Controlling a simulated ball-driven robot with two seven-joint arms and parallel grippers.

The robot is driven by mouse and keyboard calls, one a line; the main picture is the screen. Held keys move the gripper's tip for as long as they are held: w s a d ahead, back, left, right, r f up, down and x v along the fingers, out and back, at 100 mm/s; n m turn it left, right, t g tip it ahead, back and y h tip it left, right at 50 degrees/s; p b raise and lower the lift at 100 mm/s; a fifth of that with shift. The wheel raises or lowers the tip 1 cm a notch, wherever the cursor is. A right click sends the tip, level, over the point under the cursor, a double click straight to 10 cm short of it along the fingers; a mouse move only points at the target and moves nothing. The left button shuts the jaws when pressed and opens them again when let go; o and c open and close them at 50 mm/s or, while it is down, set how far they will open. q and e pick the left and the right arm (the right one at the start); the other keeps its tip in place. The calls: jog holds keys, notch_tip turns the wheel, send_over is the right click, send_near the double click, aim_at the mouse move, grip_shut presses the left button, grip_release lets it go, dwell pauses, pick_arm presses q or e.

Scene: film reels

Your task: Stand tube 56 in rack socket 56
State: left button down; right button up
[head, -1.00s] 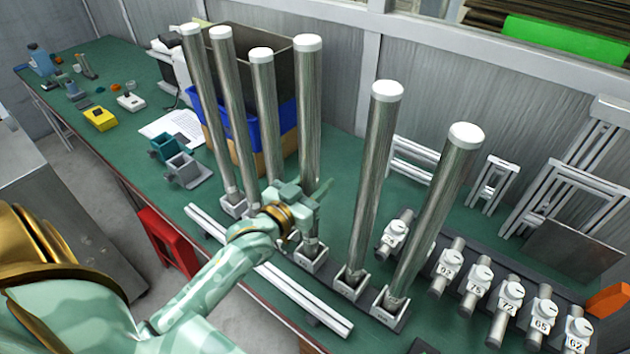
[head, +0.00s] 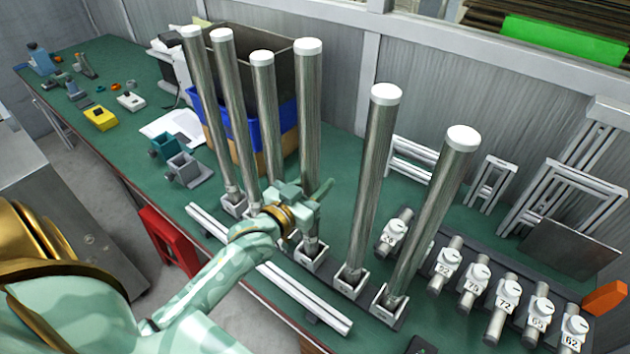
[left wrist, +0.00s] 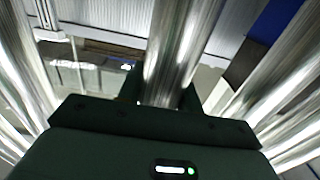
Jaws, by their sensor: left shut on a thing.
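My left gripper (head: 312,202) is shut around the lower part of a tall grey metal tube (head: 308,110) with a white cap, the fourth from the left. In the left wrist view this tube (left wrist: 172,60) stands between the dark fingers. It looks upright, with its foot at a white rack socket (head: 310,258). Whether it is fully seated I cannot tell. Several similar tubes stand in the rack, and the rightmost tube (head: 435,210) leans to the right in the picture. I can read no number 56 on any tube or socket. My right gripper is out of view.
Tubes stand close on both sides of the gripper. A row of numbered short cylinders (head: 508,295) lies right of the rack. A white rail (head: 290,287) runs along the front. A blue bin (head: 287,115) stands behind. Small blocks (head: 180,170) sit to the left.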

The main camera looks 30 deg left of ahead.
pick_arm(q)
jog(key=shift+f+b, duration=0.35)
jog(key=shift+f, duration=0.2)
dwell(0.4)
jog(key=c, duration=1.2)
grip_release()
jog(key=shift+f, duration=0.1)
jog(key=s+p, duration=0.4)
jog(key=s, duration=0.7)
jog(key=shift+a, duration=0.4)
